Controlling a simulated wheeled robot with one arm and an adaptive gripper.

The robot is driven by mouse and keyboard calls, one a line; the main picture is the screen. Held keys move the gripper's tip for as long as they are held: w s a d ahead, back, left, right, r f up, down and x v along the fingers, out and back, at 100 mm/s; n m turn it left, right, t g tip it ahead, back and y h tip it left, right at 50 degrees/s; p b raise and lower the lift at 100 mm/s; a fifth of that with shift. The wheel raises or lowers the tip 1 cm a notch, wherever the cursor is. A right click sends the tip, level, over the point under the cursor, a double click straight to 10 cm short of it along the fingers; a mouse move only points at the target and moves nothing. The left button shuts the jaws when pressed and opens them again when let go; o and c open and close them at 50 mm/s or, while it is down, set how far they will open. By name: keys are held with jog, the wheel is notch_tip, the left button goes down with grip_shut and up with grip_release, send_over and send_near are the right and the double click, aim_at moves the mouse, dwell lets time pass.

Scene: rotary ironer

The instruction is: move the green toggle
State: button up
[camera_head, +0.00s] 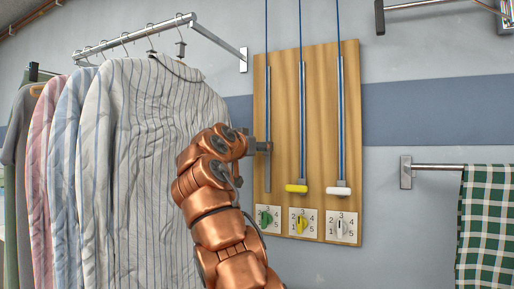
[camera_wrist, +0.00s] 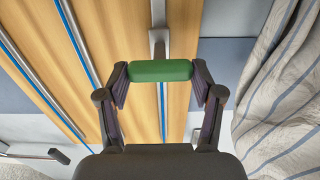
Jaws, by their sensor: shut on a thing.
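The green toggle (camera_wrist: 160,70) is a short rounded bar on the end of a metal slider, seen in the wrist view. My gripper (camera_wrist: 160,82) is shut on it, with one finger at each end of the bar. In the head view my gripper (camera_head: 258,148) is at the leftmost slider rail of the wooden board (camera_head: 283,120), above the lower part of the rail. The green toggle is hidden there behind my gripper. Below that rail is a small plate with a green knob (camera_head: 266,218) and numbers around it.
A yellow toggle (camera_head: 296,188) and a white toggle (camera_head: 338,191) sit lower on the other two rails, above plates with a yellow knob (camera_head: 302,225) and a pale knob (camera_head: 341,227). Striped shirts (camera_head: 150,150) hang close on the left. A checked cloth (camera_head: 485,225) hangs at right.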

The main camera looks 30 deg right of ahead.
notch_tip(320, 180, down, 12)
jog(key=b, duration=1)
jog(key=shift+w, duration=0.1)
jog(key=o, duration=1.6)
jog(key=shift+o, duration=0.4)
jog(key=shift+r, duration=0.1)
jog(key=shift+s+r, duration=0.15)
jog(key=shift+s, duration=0.05)
jog(key=v, duration=1.2)
jog(key=shift+w, duration=0.2)
